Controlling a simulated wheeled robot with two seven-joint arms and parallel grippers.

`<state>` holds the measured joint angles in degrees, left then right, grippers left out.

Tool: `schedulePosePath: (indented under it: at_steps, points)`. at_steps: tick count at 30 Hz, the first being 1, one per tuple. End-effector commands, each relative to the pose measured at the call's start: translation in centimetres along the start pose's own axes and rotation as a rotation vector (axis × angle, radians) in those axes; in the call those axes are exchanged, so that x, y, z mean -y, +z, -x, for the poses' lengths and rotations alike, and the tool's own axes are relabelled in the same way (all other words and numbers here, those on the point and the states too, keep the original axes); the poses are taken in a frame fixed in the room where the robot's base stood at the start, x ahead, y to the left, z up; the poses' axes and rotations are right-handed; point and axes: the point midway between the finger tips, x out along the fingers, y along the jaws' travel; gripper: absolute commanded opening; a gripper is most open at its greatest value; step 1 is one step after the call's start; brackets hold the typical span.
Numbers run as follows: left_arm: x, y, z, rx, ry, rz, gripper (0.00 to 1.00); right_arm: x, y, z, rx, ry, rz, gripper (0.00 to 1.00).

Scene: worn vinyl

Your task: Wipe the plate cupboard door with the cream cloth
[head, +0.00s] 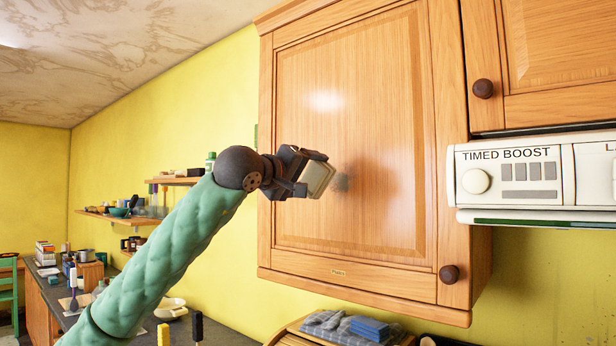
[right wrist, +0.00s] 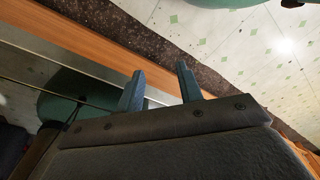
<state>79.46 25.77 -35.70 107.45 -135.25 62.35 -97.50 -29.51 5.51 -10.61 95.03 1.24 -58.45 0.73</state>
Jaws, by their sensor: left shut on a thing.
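A dark grey smudge (head: 341,183) shows on the panel. My left gripper (head: 307,182) is shut on the cream cloth (head: 319,178), a folded pad in front of the door just left of the smudge. I cannot tell whether the cloth touches the door. My right gripper (right wrist: 160,74) shows in the right wrist view with its fingers apart and nothing between them.
A white TIMED BOOST panel (head: 520,185) juts out right of the door. Below the door, a grey cloth and a blue item (head: 370,328) lie on a wooden piece. Shelves (head: 120,216) and a cluttered counter run along the yellow wall at left. Speckled floor shows below my right gripper.

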Motion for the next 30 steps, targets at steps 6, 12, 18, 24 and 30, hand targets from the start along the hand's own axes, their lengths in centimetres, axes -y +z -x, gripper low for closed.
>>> schedulePosePath:
  at_steps: [6,12,18,24,30]
  points:
    - [0.1,0.0,0.0,0.0,0.0,0.0,0.58,0.1,-0.1,-0.1,0.001,-0.001,-0.001,0.36]
    - [0.2,0.1,0.1,0.0,0.0,0.0,0.58,0.9,-1.7,1.1,-0.006,-0.011,-0.007,0.36]
    - [0.0,0.1,-0.9,0.002,0.0,0.0,0.58,1.7,-3.4,3.5,-0.022,-0.022,-0.012,0.36]
    - [0.1,0.1,-2.8,0.002,-0.001,0.0,0.58,1.6,-2.3,3.1,-0.004,-0.02,-0.01,0.36]
    - [0.0,0.1,-4.3,0.002,0.0,0.0,0.58,1.0,-2.0,3.1,-0.001,-0.013,-0.005,0.36]
